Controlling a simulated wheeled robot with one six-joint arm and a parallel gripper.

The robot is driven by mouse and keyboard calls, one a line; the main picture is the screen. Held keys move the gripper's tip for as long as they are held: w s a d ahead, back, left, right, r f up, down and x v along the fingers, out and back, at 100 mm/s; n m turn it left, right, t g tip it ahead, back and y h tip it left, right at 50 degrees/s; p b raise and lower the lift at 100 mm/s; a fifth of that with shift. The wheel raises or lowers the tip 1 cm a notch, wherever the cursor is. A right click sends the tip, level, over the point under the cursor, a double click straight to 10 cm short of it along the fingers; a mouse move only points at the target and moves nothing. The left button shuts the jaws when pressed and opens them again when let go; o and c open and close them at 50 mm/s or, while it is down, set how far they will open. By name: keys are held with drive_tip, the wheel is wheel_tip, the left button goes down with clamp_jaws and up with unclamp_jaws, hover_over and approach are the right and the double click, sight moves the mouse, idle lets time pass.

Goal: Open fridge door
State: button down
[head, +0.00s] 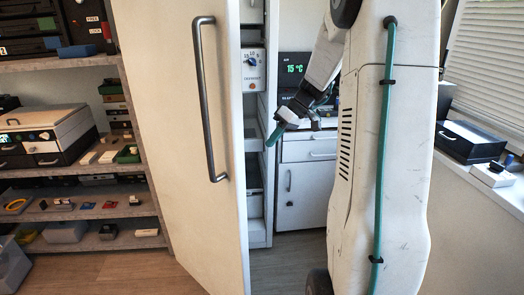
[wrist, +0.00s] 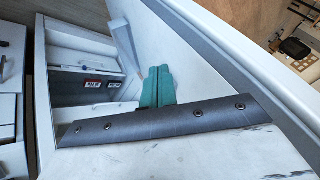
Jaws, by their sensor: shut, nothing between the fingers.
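The white fridge door (head: 175,125) stands ajar in the head view, swung out toward me, with a long vertical grey handle (head: 208,100) on its outer face. Behind its free edge the fridge interior (head: 254,190) shows as a narrow strip. My gripper (head: 271,138) is right of the door edge, at the opening, clear of the handle. In the wrist view, the green fingers of my gripper (wrist: 157,72) are together and empty, beside the door's inner face (wrist: 192,50). Whether they touch it I cannot tell.
Shelves (head: 75,180) with boxes and small items stand left of the door. A windowsill (head: 480,175) with black boxes is at right. Floor (head: 110,275) in front is clear.

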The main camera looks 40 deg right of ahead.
sight(248, 165)
drive_tip(key=shift+w+a+f, duration=0.35)
drive_tip(key=shift+a+f, duration=0.8)
drive_tip(key=shift+a, duration=0.3)
drive_tip(key=shift+w+a+f, duration=0.3)
drive_tip(key=shift+a+f, duration=0.9)
drive_tip(key=shift+a, duration=0.2)
drive_tip(key=shift+w+a+f, duration=0.35)
drive_tip(key=shift+a+f, duration=0.8)
drive_tip(key=shift+a, duration=0.3)
drive_tip(key=shift+a, duration=0.1)
